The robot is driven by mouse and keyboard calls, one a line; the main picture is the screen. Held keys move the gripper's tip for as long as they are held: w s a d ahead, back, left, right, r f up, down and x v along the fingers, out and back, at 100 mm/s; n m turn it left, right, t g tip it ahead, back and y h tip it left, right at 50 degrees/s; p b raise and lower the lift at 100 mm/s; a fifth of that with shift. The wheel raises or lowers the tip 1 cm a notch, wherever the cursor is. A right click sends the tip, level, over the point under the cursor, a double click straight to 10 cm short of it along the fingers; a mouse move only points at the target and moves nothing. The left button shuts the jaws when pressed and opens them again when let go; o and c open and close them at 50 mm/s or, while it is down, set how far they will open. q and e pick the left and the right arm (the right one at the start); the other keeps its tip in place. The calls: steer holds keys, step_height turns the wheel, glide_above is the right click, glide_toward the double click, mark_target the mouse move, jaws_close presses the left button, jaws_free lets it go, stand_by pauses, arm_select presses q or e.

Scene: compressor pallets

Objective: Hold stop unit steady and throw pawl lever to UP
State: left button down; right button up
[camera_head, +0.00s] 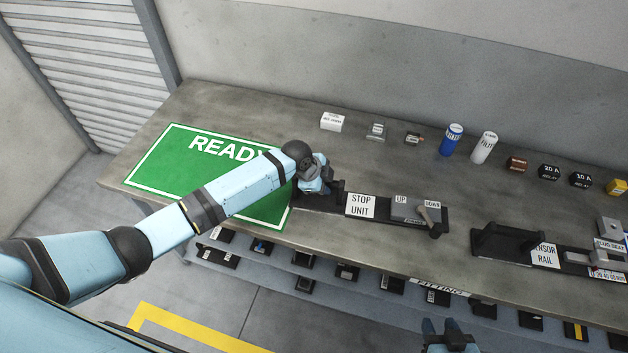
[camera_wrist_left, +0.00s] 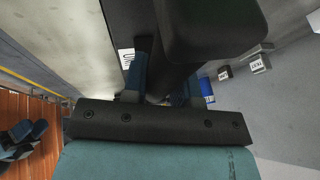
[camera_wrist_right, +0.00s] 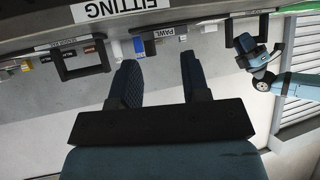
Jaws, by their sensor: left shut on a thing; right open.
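The stop unit (camera_head: 379,211) is a long black base on the bench with a white STOP UNIT label. Its grey pawl block (camera_head: 408,209) carries UP at its left and DOWN at its right. The pale pawl lever (camera_head: 427,217) stands at the DOWN side. My left gripper (camera_head: 325,186) is shut on the dark handle at the unit's left end; in the left wrist view the handle (camera_wrist_left: 172,75) fills the space between the fingers. My right gripper (camera_head: 442,325) is open and empty, in front of the bench edge. The right wrist view shows the PAWL label (camera_wrist_right: 160,33) beyond its fingers.
A sensor rail (camera_head: 508,241) with a black handle lies to the right. A green READY mat (camera_head: 160,165) is at the left. Small parts and a blue filter (camera_head: 451,140) line the back. A lower shelf (camera_head: 270,262) holds several dark items. Bench space behind the unit is clear.

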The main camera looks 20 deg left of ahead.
jaws_close()
steer(key=w+d+g, duration=0.1)
steer(key=w, duration=0.4)
steer(key=w+d+g+y, duration=0.1)
steer(key=w+g, duration=0.1)
steer(key=w, duration=0.2)
steer(key=w+d+g, duration=0.1)
steer(key=w+d, duration=0.1)
steer(key=w, duration=0.3)
steer(key=shift+w+f+n+g+y, duration=0.3)
steer(key=shift+w+f+g, duration=0.05)
steer(key=shift+f+g, duration=0.05)
steer(key=w+d+r+n+g+y, duration=0.2)
steer(key=w+d+r+g, duration=0.1)
steer(key=w+r, duration=0.5)
steer(key=shift+w+d+r+g, duration=0.3)
steer(key=shift+w+g, duration=0.1)
steer(key=shift+g, duration=0.1)
steer(key=shift+f, duration=0.1)
